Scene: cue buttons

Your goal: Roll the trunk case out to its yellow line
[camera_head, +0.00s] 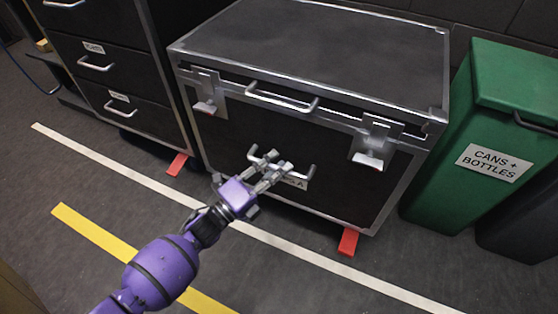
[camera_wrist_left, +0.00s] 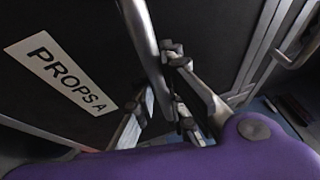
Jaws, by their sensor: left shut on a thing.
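The trunk case (camera_head: 310,50) is a black box with silver metal edges, standing behind the white line in the head view. Its lower front pull handle (camera_head: 308,173) is a silver bar beside a partly covered label. In the left wrist view the label (camera_wrist_left: 60,67) reads "PROPS A", and the handle (camera_wrist_left: 146,42) runs between my fingers. My left gripper (camera_head: 268,166) is shut on this handle. The yellow line (camera_head: 100,236) lies on the floor in front, partly hidden by my purple left arm. My right gripper is not in view.
Red wedges (camera_head: 348,241) (camera_head: 177,164) sit at the case's front lower corners. A black drawer cabinet (camera_head: 105,65) stands close on the left. A green bin (camera_head: 460,150) labelled "CANS + BOTTLES" stands on the right. The floor between white line (camera_head: 310,256) and yellow line looks clear.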

